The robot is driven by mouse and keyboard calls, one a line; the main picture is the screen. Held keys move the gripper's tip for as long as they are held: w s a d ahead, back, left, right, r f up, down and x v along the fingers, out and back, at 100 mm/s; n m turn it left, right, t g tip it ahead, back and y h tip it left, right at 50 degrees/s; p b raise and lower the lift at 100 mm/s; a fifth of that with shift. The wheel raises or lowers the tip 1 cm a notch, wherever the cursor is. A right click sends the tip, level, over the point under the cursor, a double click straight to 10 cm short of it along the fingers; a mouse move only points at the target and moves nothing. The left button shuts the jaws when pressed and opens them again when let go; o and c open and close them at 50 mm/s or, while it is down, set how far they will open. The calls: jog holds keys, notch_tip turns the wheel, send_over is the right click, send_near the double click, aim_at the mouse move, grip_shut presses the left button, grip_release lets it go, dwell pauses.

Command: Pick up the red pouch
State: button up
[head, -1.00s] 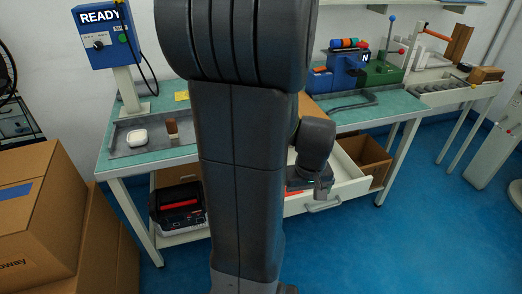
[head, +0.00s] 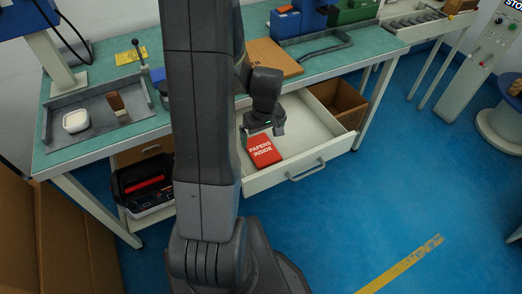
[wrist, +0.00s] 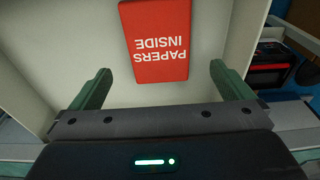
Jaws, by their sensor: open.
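The red pouch (head: 264,151), with white "PAPERS INSIDE" lettering, lies in the open white drawer (head: 323,149) under the table. It also shows in the wrist view (wrist: 157,40), upside down, near the top middle. My gripper (head: 262,130) is above the drawer, just behind the pouch in the head view. In the wrist view my gripper (wrist: 161,88) is open and empty, its two green fingers spread wide. The pouch lies beyond the fingertips, roughly centred between them, and is not held.
A cardboard box (head: 338,102) and a black-and-red toolbox (head: 145,187) stand below.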

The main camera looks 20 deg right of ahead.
aim_at(262, 149)
jog(key=shift+w+f, duration=0.15)
jog(key=shift+f, duration=1.5)
jog(key=shift+w+f, duration=0.1)
jog(key=shift+f, duration=1.55)
jog(key=c, duration=0.9)
